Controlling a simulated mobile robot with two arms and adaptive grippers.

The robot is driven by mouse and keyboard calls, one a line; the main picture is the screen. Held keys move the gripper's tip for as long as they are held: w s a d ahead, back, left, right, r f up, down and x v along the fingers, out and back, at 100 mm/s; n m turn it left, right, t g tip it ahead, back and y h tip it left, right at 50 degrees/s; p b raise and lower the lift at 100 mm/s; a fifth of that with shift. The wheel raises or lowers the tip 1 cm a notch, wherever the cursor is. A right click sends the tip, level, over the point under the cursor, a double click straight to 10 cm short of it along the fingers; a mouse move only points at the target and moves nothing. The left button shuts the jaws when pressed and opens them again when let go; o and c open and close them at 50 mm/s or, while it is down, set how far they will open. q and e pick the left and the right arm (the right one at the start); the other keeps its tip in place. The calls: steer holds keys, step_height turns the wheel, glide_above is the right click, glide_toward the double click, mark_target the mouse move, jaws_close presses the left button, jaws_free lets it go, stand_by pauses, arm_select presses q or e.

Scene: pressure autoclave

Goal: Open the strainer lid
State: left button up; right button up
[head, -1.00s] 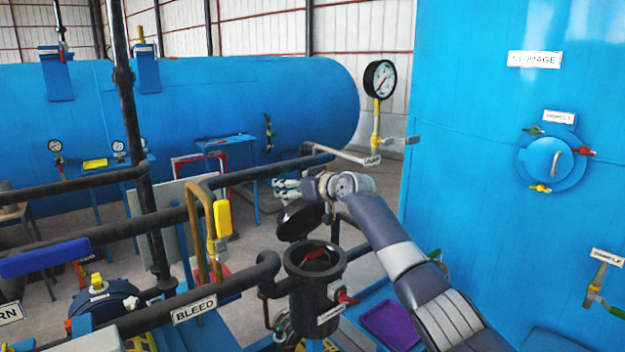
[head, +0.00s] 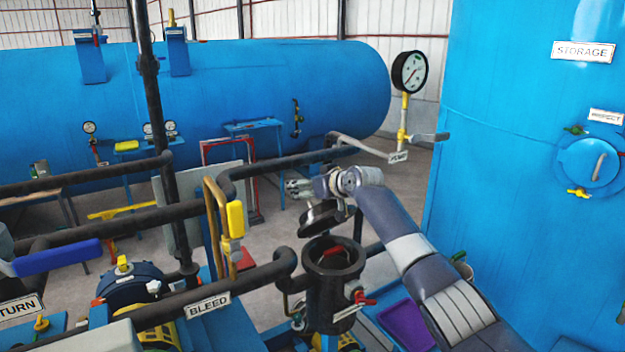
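The strainer (head: 320,295) is a dark upright pot on the pipework in the lower middle of the head view. Its mouth is uncovered, and a red piece (head: 333,251) shows inside. The dark round strainer lid (head: 318,221) is raised and tilted above and behind the mouth, apart from most of the rim; its hinge is not clear. My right gripper (head: 293,188) is just above and left of the lid, its fingers pointing left, seemingly apart with nothing between them. Whether the wrist touches the lid cannot be told. My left gripper is not in view.
A red-handled valve (head: 364,298) sits on the strainer's right side. A yellow-handled valve (head: 236,219) and the BLEED pipe (head: 262,274) lie to the left. A purple tray (head: 405,325) is at lower right. The blue storage tank (head: 500,170) fills the right side.

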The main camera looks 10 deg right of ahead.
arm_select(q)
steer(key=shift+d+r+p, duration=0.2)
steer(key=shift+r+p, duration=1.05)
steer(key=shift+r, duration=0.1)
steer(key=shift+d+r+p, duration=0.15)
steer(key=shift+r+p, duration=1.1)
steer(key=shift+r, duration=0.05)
arm_select(e)
steer(key=s+d+r, duration=0.3)
steer(key=s+r, duration=0.4)
steer(key=r, duration=0.3)
steer(key=shift+s+r, duration=0.15)
steer(key=shift+s, duration=0.2)
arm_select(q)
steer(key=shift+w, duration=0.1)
arm_select(e)
steer(key=v, duration=1.2)
steer(key=shift+c, duration=0.5)
